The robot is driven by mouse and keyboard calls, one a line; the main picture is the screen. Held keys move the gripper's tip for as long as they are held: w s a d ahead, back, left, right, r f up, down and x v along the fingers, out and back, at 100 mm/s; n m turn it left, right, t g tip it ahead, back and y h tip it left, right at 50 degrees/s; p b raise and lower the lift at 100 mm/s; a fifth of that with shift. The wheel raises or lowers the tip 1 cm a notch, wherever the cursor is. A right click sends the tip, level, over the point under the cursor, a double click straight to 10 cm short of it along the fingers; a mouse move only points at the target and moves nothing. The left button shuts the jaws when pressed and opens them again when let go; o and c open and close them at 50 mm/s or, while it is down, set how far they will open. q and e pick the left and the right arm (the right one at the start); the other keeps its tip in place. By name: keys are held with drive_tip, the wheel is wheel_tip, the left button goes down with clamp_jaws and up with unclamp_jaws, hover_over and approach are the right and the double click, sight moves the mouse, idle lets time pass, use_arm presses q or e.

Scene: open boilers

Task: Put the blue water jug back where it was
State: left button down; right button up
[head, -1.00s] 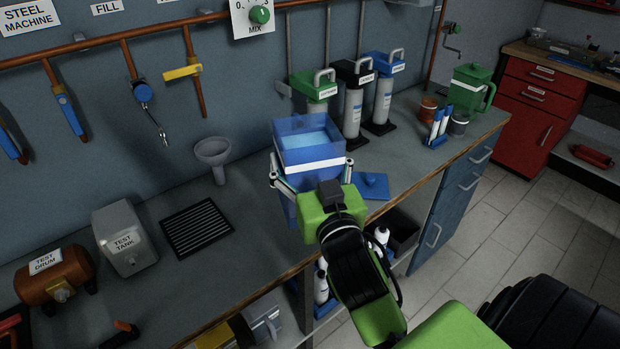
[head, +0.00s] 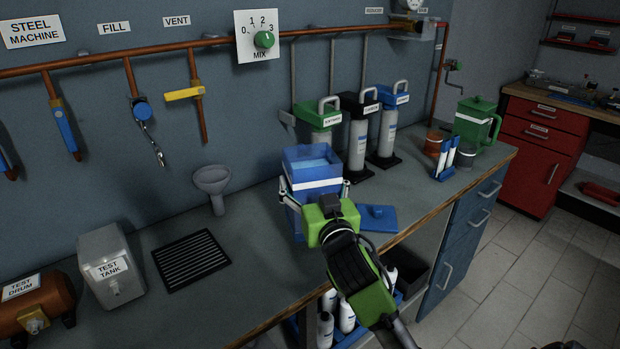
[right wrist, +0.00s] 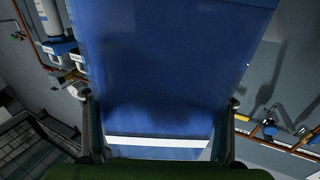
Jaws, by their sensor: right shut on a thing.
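The blue water jug (head: 310,176) is a translucent, open-topped box with water in it and a white band, over the worktop in the middle of the head view. My right gripper (head: 315,190) is shut on it, one finger on each side. In the right wrist view the jug (right wrist: 165,70) fills the middle between the fingers (right wrist: 160,125). A flat blue lid (head: 377,217) with a knob lies on the worktop just right of the jug. Whether the jug's base touches the worktop is hard to tell. My left gripper is not in view.
Several filter cartridges (head: 357,145) stand behind and right of the jug. A grey funnel (head: 212,183) and a black drain grille (head: 191,260) are to its left. A marker holder (head: 445,160) and a green jug (head: 476,124) stand at the right end of the worktop (head: 262,255).

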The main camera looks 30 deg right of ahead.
drive_tip(key=shift+w+d+f, duration=0.15)
drive_tip(key=shift+w+f, duration=0.1)
drive_tip(key=shift+f, duration=0.45)
drive_tip(key=shift+w+d+f, duration=0.15)
drive_tip(key=shift+w+f, duration=0.1)
drive_tip(key=shift+f, duration=0.5)
drive_tip(key=shift+w+d+f, duration=0.15)
drive_tip(key=shift+w+f, duration=0.1)
drive_tip(key=shift+f, duration=0.45)
drive_tip(key=o, duration=1.3)
drive_tip(key=shift+f, duration=0.4)
drive_tip(key=o, duration=0.3)
drive_tip(key=shift+s, duration=0.1)
drive_tip(key=shift+a+r, duration=0.1)
drive_tip(key=shift+s, duration=0.1)
drive_tip(key=shift+s+a, duration=0.1)
drive_tip(key=shift+s, duration=0.15)
drive_tip(key=b+v, duration=0.2)
drive_tip(key=v, duration=0.9)
drive_tip(key=shift+s, duration=0.15)
